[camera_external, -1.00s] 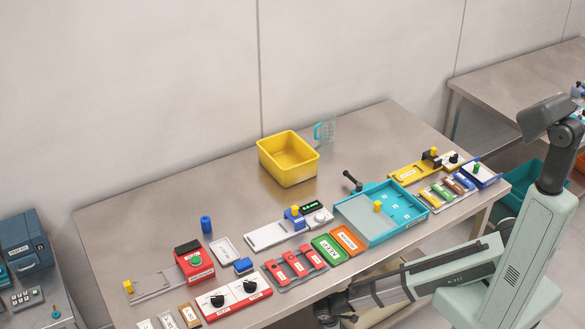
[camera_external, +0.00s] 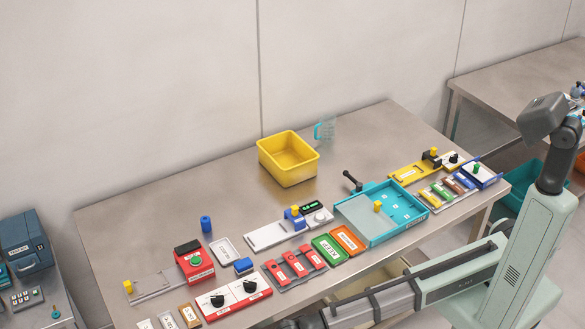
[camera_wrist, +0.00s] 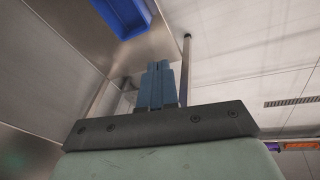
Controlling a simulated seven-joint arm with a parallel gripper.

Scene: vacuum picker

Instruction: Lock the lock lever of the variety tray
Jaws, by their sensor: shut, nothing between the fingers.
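The turquoise tray (camera_external: 408,207), which I take to be the variety tray, sits toward the right of the table. I cannot read the tray's label. In the wrist view, my gripper (camera_wrist: 158,68) shows two blue fingers close together, shut and empty. In the external view my arm reaches low along the front table edge, and the gripper's fingers are out of sight there. The tray is not in the wrist view.
A yellow bin (camera_external: 287,174) stands behind the tray. Green and orange labelled blocks (camera_external: 329,249) lie left of it, and a yellow fixture (camera_external: 408,174) lies behind right. The table's back left is clear. The wrist view shows a blue bin (camera_wrist: 124,14) and a metal leg (camera_wrist: 186,70).

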